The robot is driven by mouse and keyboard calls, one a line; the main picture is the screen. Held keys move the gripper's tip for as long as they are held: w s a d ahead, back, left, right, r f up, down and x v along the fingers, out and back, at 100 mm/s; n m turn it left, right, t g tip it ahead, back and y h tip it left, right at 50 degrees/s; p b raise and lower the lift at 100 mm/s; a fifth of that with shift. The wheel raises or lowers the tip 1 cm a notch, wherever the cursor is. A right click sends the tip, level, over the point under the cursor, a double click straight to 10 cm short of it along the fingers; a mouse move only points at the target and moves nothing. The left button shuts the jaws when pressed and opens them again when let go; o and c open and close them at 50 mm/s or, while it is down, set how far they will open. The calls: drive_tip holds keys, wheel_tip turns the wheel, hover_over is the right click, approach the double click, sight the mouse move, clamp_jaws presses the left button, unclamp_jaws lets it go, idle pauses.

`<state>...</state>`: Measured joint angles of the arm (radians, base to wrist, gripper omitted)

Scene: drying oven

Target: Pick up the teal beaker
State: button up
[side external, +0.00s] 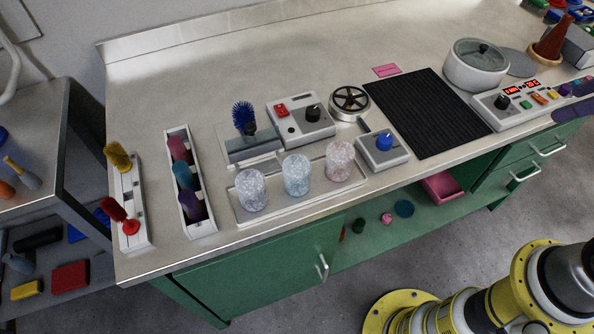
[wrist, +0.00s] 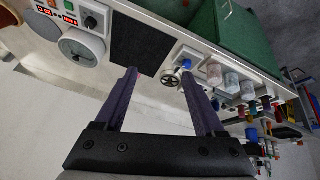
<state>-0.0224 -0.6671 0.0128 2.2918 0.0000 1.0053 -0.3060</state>
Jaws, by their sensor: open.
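The teal beaker (side external: 296,174) is a clear, pale blue-teal glass standing upright on a light tray (side external: 277,210) near the bench's front edge. A pale lavender beaker (side external: 251,190) stands to its left and a pinkish beaker (side external: 339,160) to its right. In the wrist view the teal beaker (wrist: 231,82) is the middle one of the three, right of my fingers. My gripper (wrist: 159,73) is open and empty, its two dark purple fingers spread apart, away from the beakers.
Behind the tray stand a blue brush (side external: 243,117) and a control box (side external: 301,119). A blue-knob box (side external: 383,149) sits right of the tray, then a black mat (side external: 427,112). A white rack (side external: 191,202) with coloured items stands to the left. The rear bench is largely clear.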

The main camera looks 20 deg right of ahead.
drive_tip(key=w+a+r+n+g, duration=0.1)
drive_tip(key=w+a+r+n, duration=0.15)
drive_tip(key=w, duration=0.35)
drive_tip(key=w+a+r+n+g, duration=0.1)
drive_tip(key=w+a+r+n, duration=0.15)
drive_tip(key=w+a, duration=0.2)
drive_tip(key=n+g, duration=0.4)
drive_tip(key=n, duration=0.5)
hover_over(299, 165)
wheel_tip(299, 165, down, 17)
drive_tip(key=shift+r, duration=0.1)
wheel_tip(299, 165, down, 8)
drive_tip(key=shift+r, duration=0.15)
drive_tip(key=shift+w+a+f, duration=0.1)
drive_tip(key=shift+a+f, duration=0.05)
drive_tip(key=shift+f, duration=2.75)
